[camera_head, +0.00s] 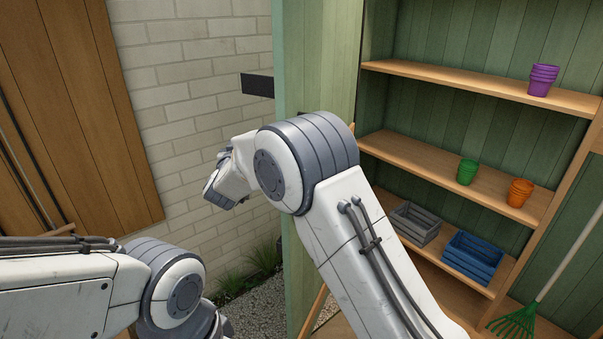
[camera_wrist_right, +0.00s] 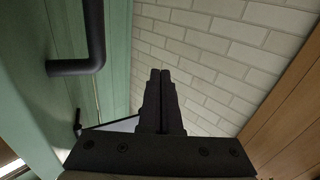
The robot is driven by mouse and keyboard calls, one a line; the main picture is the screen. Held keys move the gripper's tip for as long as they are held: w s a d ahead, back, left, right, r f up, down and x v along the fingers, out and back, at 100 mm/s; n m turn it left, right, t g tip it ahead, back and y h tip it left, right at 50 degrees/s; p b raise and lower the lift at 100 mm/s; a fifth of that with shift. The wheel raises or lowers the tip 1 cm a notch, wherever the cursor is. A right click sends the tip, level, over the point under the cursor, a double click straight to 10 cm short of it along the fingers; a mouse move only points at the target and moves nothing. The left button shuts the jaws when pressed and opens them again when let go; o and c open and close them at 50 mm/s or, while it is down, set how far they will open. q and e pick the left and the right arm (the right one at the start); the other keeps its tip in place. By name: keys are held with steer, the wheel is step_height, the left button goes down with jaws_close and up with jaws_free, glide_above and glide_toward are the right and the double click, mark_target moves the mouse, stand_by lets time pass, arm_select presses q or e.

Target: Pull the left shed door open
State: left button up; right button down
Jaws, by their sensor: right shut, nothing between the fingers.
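The left shed door (camera_head: 325,60) is a green plank panel standing swung out, with the shed's inside visible to its right. In the right wrist view the green door (camera_wrist_right: 115,50) fills the left side and carries a dark bent bar handle (camera_wrist_right: 90,62). My right gripper (camera_wrist_right: 160,75) is shut and empty, to the right of the handle and apart from it. In the head view my right arm crosses in front of the door, its wrist on the left side of the door; the fingertips are not clear there. My left arm shows at lower left, its gripper out of sight.
A pale brick wall (camera_head: 190,80) and a wooden panel (camera_head: 75,110) stand left of the door. A dark flat piece (camera_head: 257,85) juts out beside the door edge. Shed shelves (camera_head: 480,88) hold pots and crates; a green rake (camera_head: 515,322) leans at right.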

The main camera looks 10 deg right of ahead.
steer(key=s+d+f+n+g+y+p, duration=0.15)
steer(key=s+d+f+n+g, duration=0.4)
steer(key=s, duration=0.55)
steer(key=s+d+f+n+g+y+p, duration=0.1)
steer(key=s+d+f+n+g+y, duration=0.3)
steer(key=s+d, duration=0.55)
steer(key=w+d+r+n+t+y+p, duration=0.15)
steer(key=w+d+n+t, duration=0.35)
steer(key=w+d+n, duration=0.5)
steer(key=s+d+n+g+y, duration=0.1)
steer(key=s+n+g+y, duration=0.1)
steer(key=s+n+y, duration=0.65)
steer(key=w+a+n+y+p, duration=0.2)
steer(key=w+a+p, duration=0.5)
steer(key=w+a, duration=0.4)
steer(key=shift+n+y, duration=0.3)
steer(key=shift+y, duration=0.15)
